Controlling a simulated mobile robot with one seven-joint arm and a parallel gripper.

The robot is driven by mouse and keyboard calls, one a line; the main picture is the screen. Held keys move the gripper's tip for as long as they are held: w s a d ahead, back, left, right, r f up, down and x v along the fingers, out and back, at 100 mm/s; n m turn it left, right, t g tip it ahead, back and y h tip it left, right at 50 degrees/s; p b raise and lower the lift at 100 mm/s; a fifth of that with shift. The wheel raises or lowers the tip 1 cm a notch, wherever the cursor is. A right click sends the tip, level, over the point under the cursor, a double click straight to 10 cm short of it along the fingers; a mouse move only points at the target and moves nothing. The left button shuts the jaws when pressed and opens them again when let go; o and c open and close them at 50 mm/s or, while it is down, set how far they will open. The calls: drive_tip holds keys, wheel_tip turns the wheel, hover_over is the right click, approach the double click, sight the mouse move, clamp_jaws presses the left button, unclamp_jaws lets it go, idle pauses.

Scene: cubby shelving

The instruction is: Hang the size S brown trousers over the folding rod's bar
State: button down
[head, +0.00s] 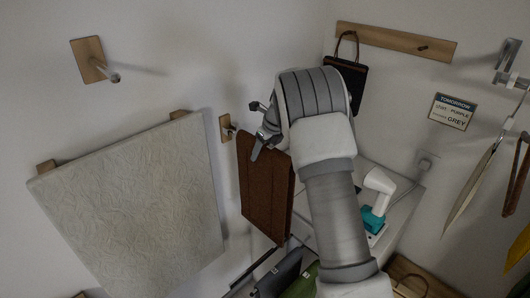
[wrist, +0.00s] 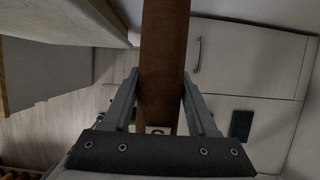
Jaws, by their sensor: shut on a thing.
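The brown trousers (head: 266,195) appear in the head view as a flat, dark brown folded piece hanging down beneath my gripper (head: 263,130). In the wrist view the trousers (wrist: 163,50) run as a narrow strip between the two fingers of my gripper (wrist: 160,85), which is shut on them. A small pale tag (wrist: 157,130) shows at the strip's near end; its letter is not clear. A metal wall bracket with a bar (head: 512,70) at the far right may be the folding rod; it is cut off by the frame edge.
A large pale patterned board (head: 135,205) is at the left. A dark bag (head: 345,80) hangs from a wooden rail (head: 395,42). A white and teal device (head: 376,205) stands on a pale top. Brown and yellow items hang far right.

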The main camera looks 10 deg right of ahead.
drive_tip(key=shift+f, duration=0.2)
drive_tip(key=shift+c, duration=0.5)
unclamp_jaws()
drive_tip(key=b+v, duration=0.2)
drive_tip(key=v, duration=1.4)
drive_tip(key=s+r+n+b, duration=0.2)
drive_tip(key=s+r+n, duration=0.4)
drive_tip(key=s, duration=0.5)
drive_tip(key=s+a+f+n+h+b, duration=0.1)
drive_tip(key=s+f+n, duration=0.2)
drive_tip(key=s+n, duration=0.4)
drive_tip(key=s+a+f+n+t+b, duration=0.1)
drive_tip(key=s+f+n, duration=0.2)
drive_tip(key=s+n, duration=0.5)
drive_tip(key=s+f+n+h+b, duration=0.1)
drive_tip(key=s+f+n, duration=0.3)
drive_tip(key=s+n, duration=0.4)
drive_tip(key=s, duration=0.4)
drive_tip(key=shift+a+t+h, duration=0.3)
drive_tip(key=shift+a+t, duration=0.1)
